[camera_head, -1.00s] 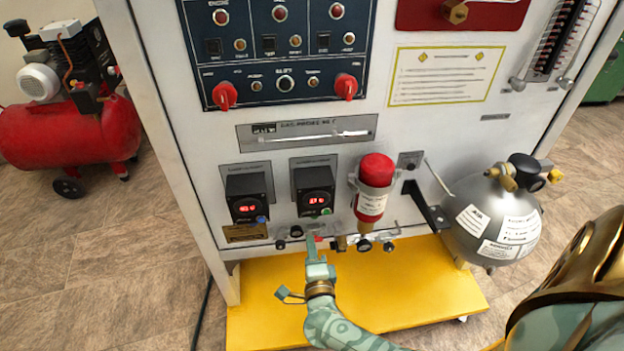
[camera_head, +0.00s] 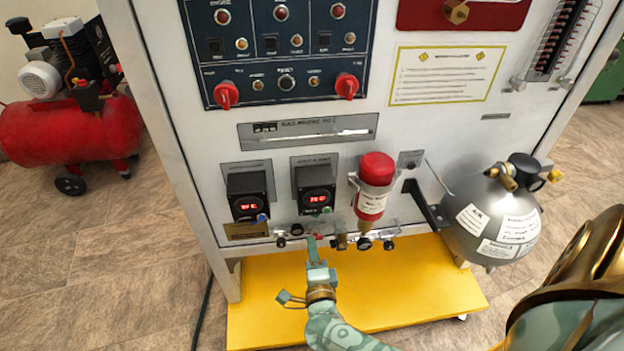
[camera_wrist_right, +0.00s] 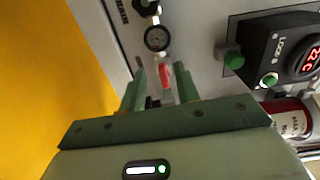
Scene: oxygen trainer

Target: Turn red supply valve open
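The red supply valve handle (camera_wrist_right: 165,76) is small and shows between the two fingers of my right gripper (camera_wrist_right: 159,90) in the right wrist view. In the head view the red handle (camera_head: 319,237) sits on the low pipe row of the panel, right at the tips of my right gripper (camera_head: 313,246). The fingers stand apart on either side of the handle, and I see no clear contact. Their tips partly hide the valve body. My left gripper is not in view.
Small gauges (camera_head: 364,244) sit along the pipe row. Above are two black display boxes (camera_head: 315,190) and a red-capped cylinder (camera_head: 373,183). A silver tank (camera_head: 490,222) is at the right. A yellow base (camera_head: 420,290) lies below, and a red compressor (camera_head: 60,130) stands far left.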

